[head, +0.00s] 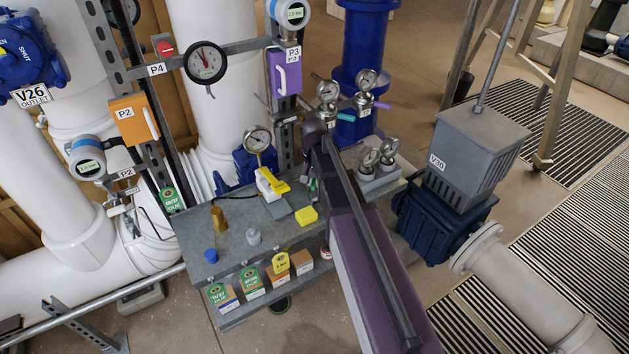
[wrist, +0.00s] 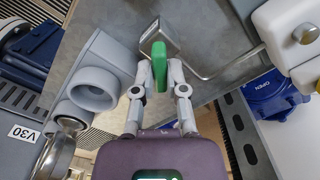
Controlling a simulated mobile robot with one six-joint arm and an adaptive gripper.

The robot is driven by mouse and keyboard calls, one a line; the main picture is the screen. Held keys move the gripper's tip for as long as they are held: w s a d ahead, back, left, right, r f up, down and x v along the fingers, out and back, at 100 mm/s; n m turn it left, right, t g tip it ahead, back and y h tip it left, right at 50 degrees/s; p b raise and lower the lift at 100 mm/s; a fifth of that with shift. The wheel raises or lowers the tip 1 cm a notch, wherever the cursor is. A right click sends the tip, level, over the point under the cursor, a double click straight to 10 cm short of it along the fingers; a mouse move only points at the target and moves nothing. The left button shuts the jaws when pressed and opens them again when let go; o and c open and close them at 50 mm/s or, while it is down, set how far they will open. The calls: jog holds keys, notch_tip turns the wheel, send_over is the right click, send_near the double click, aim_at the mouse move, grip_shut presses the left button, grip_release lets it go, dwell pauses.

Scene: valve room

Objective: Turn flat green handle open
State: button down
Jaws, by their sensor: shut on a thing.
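The flat green handle (wrist: 159,64) stands edge-on in the middle of the wrist view, in front of a small metal fitting (wrist: 163,36). My gripper (wrist: 159,80) is shut on it, with one grey finger on each side. The handle's lower end is between the fingertips and its upper end sticks out beyond them. In the head view my purple arm and wrist cover the fingertips, and I cannot make out the held handle clearly there.
Gauges on a grey block (head: 383,182) stand close right of my arm. The grey V30 box (head: 468,150) is farther right. A thin bent pipe (wrist: 215,75) runs beside my fingers.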

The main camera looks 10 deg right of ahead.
jog(key=n, duration=0.4)
jog(key=shift+n, duration=2.3)
jog(key=c, duration=0.7)
grip_release()
jog(key=shift+m, duration=0.4)
